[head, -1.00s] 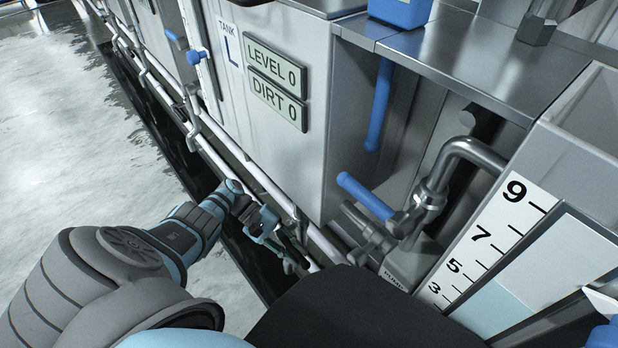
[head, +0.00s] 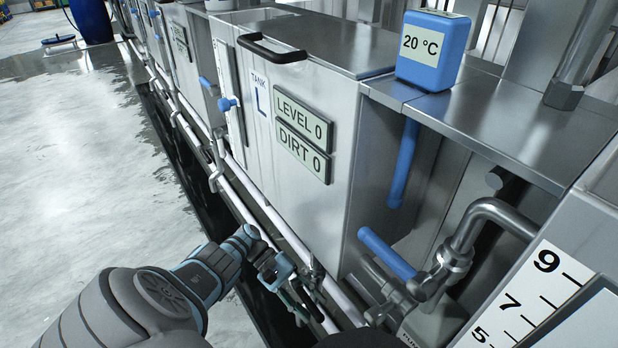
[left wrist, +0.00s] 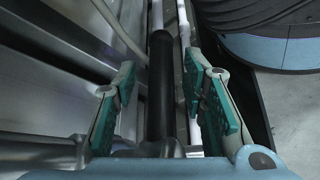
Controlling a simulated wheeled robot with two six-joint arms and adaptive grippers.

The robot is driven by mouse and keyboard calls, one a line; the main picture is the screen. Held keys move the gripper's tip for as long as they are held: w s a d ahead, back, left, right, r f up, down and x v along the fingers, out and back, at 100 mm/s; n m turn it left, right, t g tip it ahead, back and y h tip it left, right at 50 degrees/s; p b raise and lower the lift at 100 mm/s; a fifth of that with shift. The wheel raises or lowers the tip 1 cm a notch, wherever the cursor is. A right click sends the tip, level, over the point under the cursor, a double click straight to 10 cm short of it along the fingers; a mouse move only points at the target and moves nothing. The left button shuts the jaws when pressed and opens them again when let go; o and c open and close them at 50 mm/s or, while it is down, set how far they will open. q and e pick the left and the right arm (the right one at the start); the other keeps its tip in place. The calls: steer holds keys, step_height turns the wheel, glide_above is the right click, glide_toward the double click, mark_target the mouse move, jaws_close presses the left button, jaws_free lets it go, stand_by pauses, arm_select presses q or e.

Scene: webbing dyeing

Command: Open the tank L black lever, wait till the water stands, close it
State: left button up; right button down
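Tank L (head: 345,75) is a steel box with the signs LEVEL 0 (head: 303,124) and DIRT 0 (head: 302,153). My left gripper (head: 290,288) is low beside the pipes along the tank's front. In the left wrist view its teal finger pads (left wrist: 163,108) are apart, one on each side of a black lever (left wrist: 160,85). I see a gap on both sides of the lever, and cannot tell how deep it sits between the pads. In the head view the gripper hides the lever. My right gripper is not in view.
A blue lever (head: 386,253) and a bent steel pipe (head: 492,215) are right of the tank. A blue 20 °C box (head: 432,50) stands on the steel top. A scale panel (head: 530,290) is at lower right. Wet floor (head: 80,170) lies open at left.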

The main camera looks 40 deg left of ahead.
mark_target(309, 301)
arm_select(q)
steer(key=shift+a+r, duration=0.15)
steer(key=shift+r, duration=0.2)
step_height(309, 301, up, 9)
steer(key=shift+r, duration=0.2)
stand_by(0.4)
